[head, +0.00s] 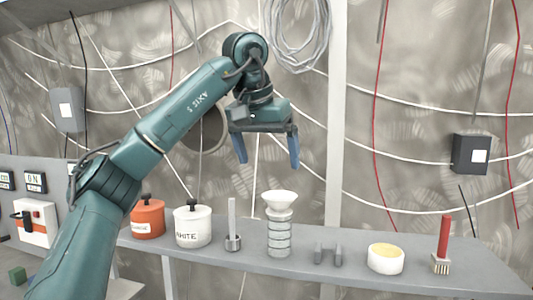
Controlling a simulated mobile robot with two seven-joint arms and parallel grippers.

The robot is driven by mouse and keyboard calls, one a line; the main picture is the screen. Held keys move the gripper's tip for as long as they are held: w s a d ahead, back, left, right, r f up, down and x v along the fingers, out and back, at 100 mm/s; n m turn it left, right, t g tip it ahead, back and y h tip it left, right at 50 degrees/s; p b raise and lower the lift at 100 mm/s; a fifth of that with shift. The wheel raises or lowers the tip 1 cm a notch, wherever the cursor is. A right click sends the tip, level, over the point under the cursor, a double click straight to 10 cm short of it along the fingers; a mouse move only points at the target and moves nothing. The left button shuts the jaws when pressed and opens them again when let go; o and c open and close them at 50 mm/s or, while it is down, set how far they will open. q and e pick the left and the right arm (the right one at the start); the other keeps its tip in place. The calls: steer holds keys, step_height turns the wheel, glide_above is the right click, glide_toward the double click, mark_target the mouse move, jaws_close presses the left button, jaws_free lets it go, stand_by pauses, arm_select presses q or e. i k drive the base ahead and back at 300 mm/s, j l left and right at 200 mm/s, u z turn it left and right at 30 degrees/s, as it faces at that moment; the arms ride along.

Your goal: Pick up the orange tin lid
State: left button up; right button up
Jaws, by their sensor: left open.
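The orange tin (148,222) stands upright on the grey shelf, left of the white tin. The orange lid (148,204) with a dark knob sits on top of it. My left gripper (267,157) hangs in the air, up and to the right of the lid, with its blue fingers pointing down. It is open and empty, and the lid is well apart from it. My left forearm passes close to the left side of the orange tin in the picture. My right gripper is not in view.
The white tin (192,231) stands right beside the orange one. Further right on the shelf (340,275) are a rod in a holder (232,230), a stacked column with a funnel top (279,235), a grey bracket (328,253), a round white dish (385,259) and a red-handled brush (443,243).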

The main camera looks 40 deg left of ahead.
mark_target(148, 205)
steer(key=k+l, duration=0.25)
steer(key=k, duration=0.25)
steer(key=k+l, duration=0.2)
steer(key=k, duration=0.25)
